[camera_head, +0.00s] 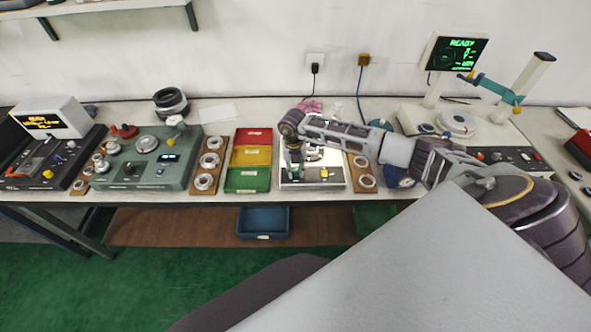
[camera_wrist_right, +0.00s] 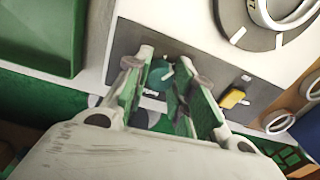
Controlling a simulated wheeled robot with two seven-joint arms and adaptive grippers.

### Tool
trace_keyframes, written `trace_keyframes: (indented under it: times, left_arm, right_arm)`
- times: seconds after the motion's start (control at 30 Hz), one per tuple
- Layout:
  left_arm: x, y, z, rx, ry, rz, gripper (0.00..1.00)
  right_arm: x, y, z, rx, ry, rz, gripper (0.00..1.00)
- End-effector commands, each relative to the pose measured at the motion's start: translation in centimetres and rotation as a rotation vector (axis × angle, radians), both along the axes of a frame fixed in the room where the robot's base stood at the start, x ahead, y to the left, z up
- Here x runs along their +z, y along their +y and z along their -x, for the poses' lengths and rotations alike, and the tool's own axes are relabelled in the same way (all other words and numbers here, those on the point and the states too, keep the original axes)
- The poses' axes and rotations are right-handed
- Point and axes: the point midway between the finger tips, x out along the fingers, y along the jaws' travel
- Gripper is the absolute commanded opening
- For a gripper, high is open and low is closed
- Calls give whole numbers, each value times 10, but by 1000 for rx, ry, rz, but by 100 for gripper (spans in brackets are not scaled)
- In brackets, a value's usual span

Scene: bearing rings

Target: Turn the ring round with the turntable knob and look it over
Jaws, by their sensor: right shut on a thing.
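My right gripper (camera_head: 293,168) reaches down from above onto the front panel of the white inspection station (camera_head: 338,176) in the middle of the bench. In the right wrist view, my right gripper (camera_wrist_right: 165,72) is shut on a teal turntable knob (camera_wrist_right: 159,78) on the grey panel. The pale ring (camera_wrist_right: 290,14) lies on the dark turntable (camera_wrist_right: 236,38) behind the panel; both are cut off by the picture's upper edge. In the head view my arm hides part of the turntable. My left gripper is not in view.
A yellow button (camera_wrist_right: 233,98) sits beside the knob. Red (camera_head: 253,137), yellow (camera_head: 251,157) and green (camera_head: 247,180) trays stand left of the station. Wooden boards with rings (camera_head: 208,185) flank the trays and station. A screen (camera_head: 458,52) at the right reads READY.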

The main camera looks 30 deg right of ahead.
Motion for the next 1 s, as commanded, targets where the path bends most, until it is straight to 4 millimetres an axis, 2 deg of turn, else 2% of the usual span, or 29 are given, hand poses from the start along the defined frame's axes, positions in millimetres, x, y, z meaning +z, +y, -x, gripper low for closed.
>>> trace_keyframes:
  times: [0.47, 0.5, 0.67, 1.0]
  left_arm:
    - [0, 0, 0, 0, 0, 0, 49]
    - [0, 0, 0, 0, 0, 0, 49]
    - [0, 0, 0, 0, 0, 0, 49]
    - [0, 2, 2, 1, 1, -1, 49]
  right_arm:
    - [1, 0, -1, -24, -2, 0, 1]
    - [1, 0, -1, -24, -2, 0, 27]
    - [1, 0, -1, -23, -2, 0, 47]
    - [1, 0, 0, -23, -1, 0, 47]
